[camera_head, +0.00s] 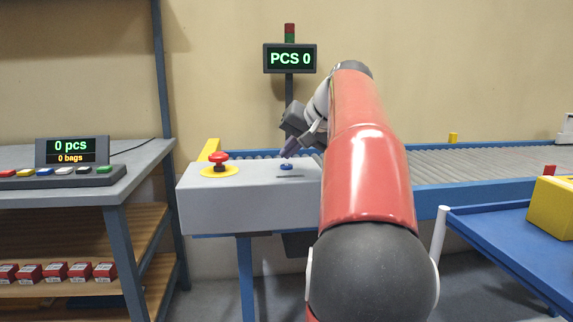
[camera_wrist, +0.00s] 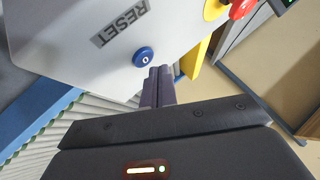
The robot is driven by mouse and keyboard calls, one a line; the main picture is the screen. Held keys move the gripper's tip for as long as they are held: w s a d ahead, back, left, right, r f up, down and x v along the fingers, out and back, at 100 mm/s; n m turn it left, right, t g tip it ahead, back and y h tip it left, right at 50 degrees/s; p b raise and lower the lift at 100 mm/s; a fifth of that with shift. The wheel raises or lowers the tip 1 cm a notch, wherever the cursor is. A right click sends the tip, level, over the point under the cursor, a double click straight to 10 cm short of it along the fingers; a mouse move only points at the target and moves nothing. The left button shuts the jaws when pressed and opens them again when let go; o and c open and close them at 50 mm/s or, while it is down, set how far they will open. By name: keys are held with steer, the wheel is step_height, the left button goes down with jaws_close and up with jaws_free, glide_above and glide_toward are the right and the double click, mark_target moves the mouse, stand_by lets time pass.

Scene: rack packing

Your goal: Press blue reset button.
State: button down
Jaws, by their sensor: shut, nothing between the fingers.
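The blue reset button (camera_head: 287,166) sits on top of a light grey control box (camera_head: 250,208). In the wrist view the round blue button (camera_wrist: 144,56) has a white mark and stands beside a dark RESET label (camera_wrist: 119,22). My gripper (camera_head: 285,154) is shut and empty, with its fingertips close above the button in the head view. In the wrist view the closed fingertips (camera_wrist: 160,70) appear just beside the button's edge. I cannot tell whether they touch it.
A red emergency-stop button (camera_head: 219,158) on a yellow base is left of the blue button. A roller conveyor (camera_head: 450,165) runs behind the box. A display reading PCS 0 (camera_head: 290,59) stands behind. A blue cart (camera_head: 500,240) with a yellow bin (camera_head: 553,207) is at right.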

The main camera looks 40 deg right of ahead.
mark_target(290, 167)
steer(key=shift+r, duration=0.1)
step_height(290, 167, up, 5)
steer(key=p, duration=0.5)
stand_by(0.7)
